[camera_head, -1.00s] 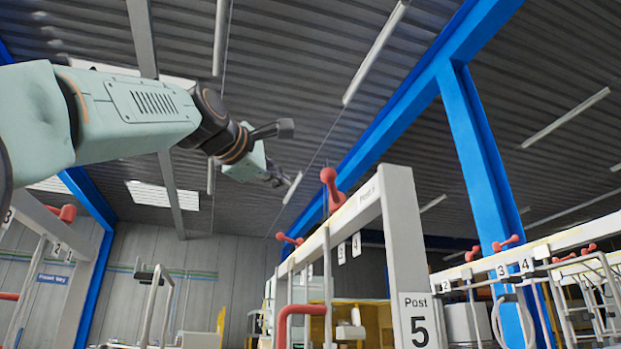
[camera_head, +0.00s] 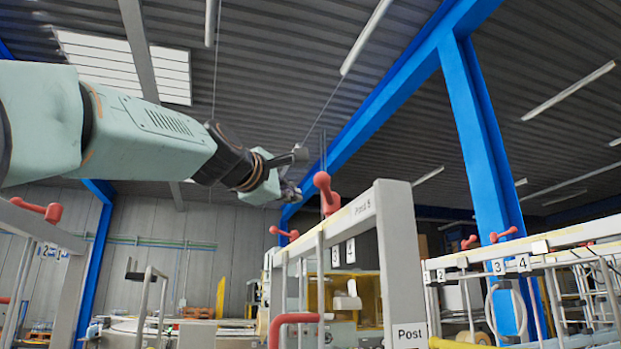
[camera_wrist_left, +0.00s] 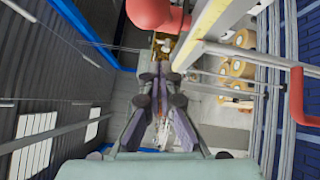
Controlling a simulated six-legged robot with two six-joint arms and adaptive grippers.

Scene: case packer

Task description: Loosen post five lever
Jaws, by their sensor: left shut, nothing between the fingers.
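The post five lever (camera_head: 325,192) is a red lever with a round knob. It stands up on the beam of the grey frame marked Post 5 (camera_head: 402,260). My left gripper (camera_head: 294,193) is shut and empty in the air, just left of the lever in the head view. A small gap shows between them there. In the left wrist view, the shut fingers (camera_wrist_left: 160,72) point up the picture. A large red knob (camera_wrist_left: 152,12), apparently the same lever, is close beyond their tips. I cannot tell if they touch. My right gripper is out of view.
Another red lever (camera_head: 284,233) sits farther along the beam, and a red bent handle (camera_head: 292,320) is below. A second frame with red levers (camera_head: 503,235) stands at right. A blue column (camera_head: 484,160) rises behind. The air above the beam is open.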

